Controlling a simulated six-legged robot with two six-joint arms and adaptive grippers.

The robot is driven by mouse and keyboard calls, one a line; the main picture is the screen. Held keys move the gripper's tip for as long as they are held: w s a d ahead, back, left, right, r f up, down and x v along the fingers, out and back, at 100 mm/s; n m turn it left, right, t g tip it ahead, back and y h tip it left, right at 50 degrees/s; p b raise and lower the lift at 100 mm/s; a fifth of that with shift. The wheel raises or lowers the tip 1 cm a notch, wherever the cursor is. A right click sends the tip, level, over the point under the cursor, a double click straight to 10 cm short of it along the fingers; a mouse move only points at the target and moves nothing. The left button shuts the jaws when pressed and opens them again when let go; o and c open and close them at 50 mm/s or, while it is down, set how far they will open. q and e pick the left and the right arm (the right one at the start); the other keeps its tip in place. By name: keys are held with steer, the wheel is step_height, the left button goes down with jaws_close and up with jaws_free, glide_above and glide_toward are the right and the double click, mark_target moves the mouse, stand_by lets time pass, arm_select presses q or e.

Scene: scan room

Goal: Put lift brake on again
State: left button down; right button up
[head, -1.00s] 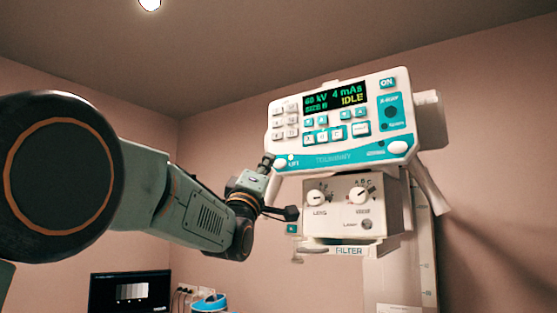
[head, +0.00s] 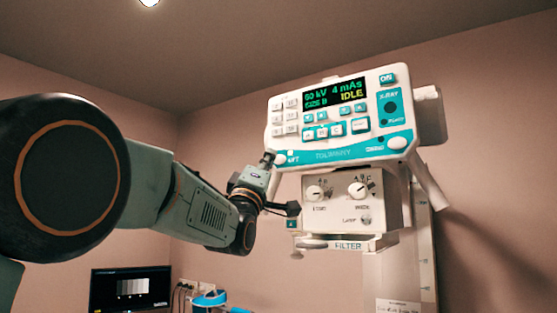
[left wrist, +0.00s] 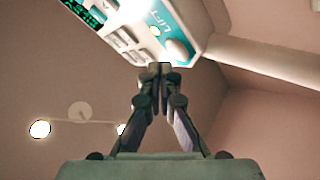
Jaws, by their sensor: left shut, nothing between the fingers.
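The white and teal control panel (head: 338,155) hangs at the right of centre in the head view, its screen reading IDLE. The white LIFT knob (head: 281,159) is at its lower left corner. The panel also shows at the top of the left wrist view, with the LIFT knob (left wrist: 178,48) and its label. My left gripper (head: 291,208) is shut and empty, a little below the panel. In the left wrist view its fingertips (left wrist: 160,68) appear just below and left of the knob; I cannot tell the gap. My right gripper is not in view.
Below the panel is a white box (head: 350,205) with two dials and a FILTER bar, close to my left gripper. A monitor (head: 131,290) and blue item (head: 208,300) stand low at the left. Open room lies left of the panel.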

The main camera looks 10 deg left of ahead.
arm_select(q)
steer(key=shift+w+a+f, duration=0.1)
steer(key=shift+w, duration=0.1)
steer(key=shift+s, duration=0.2)
steer(key=shift+w, duration=0.15)
steer(key=shift+w+d, duration=0.2)
steer(key=shift+w, duration=0.3)
steer(key=shift+s, duration=0.25)
steer(key=shift+w, duration=0.1)
